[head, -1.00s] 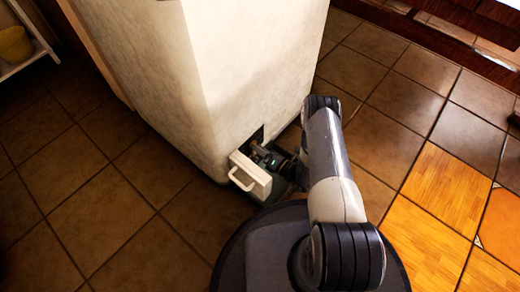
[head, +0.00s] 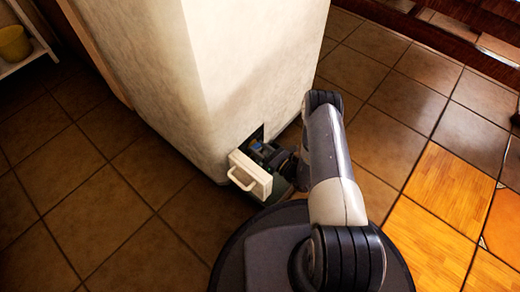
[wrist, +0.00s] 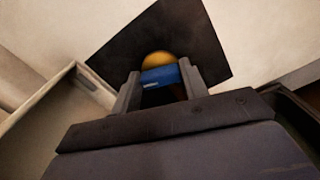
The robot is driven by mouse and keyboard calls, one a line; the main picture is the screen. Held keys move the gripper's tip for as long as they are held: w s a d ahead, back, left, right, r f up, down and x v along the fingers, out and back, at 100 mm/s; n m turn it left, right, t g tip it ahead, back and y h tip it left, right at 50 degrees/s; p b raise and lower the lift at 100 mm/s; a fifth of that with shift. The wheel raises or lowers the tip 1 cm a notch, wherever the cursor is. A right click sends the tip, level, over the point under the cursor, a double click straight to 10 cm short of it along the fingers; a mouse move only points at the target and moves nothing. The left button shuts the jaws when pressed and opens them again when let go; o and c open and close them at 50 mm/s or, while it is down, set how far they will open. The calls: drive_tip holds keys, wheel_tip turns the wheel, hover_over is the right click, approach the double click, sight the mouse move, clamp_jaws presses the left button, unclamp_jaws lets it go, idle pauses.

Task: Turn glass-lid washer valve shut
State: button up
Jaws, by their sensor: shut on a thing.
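The valve shows in the wrist view as a blue handle (wrist: 160,75) in front of a rounded yellow part (wrist: 157,59), against a dark square opening (wrist: 190,40). My gripper (wrist: 162,80) is shut on the blue handle, with one grey finger at each side of it. The rest of the valve is hidden behind the handle and fingers. In the head view, my gripper (head: 264,153) is low at the dark opening in the pale wall block, where a small blue patch shows. My arm partly covers this spot.
A white panel with a loop handle (head: 249,174) stands out from the foot of the pale block (head: 215,90), close beside my gripper. Brown tiled floor (head: 110,200) is clear at the left. A shelf with a yellow container (head: 14,43) stands far left.

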drive_tip(key=shift+n, duration=1.7)
drive_tip(key=o, duration=1)
